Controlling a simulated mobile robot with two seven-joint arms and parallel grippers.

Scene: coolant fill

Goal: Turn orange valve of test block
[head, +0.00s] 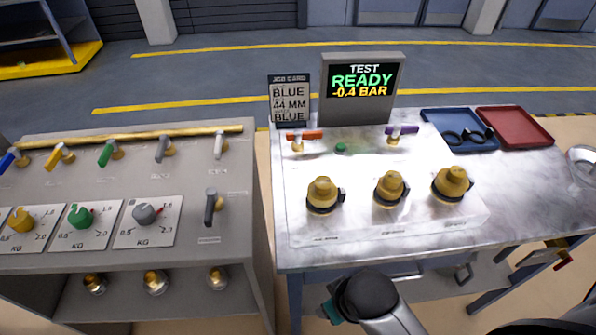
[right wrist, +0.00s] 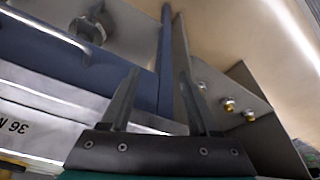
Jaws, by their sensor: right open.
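The orange valve (head: 304,135) is a small T-shaped handle on a brass stem at the back left of the pale test block (head: 300,222). Its orange bar lies roughly crosswise in the head view. My right arm shows at the bottom centre of the head view, in front of the table and well short of the valve; its fingers are hidden there. In the right wrist view my right gripper (right wrist: 158,75) has its two fingers apart with nothing between them. The valve is not in the right wrist view. My left gripper is in neither view.
A purple valve (head: 401,131), a green button (head: 341,148) and several brass couplings (head: 391,188) sit on the block. The display (head: 362,82) reads "TEST READY -0.4 BAR". A grey cabinet (head: 236,285) stands left. Blue (head: 465,145) and red (head: 520,140) trays lie right.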

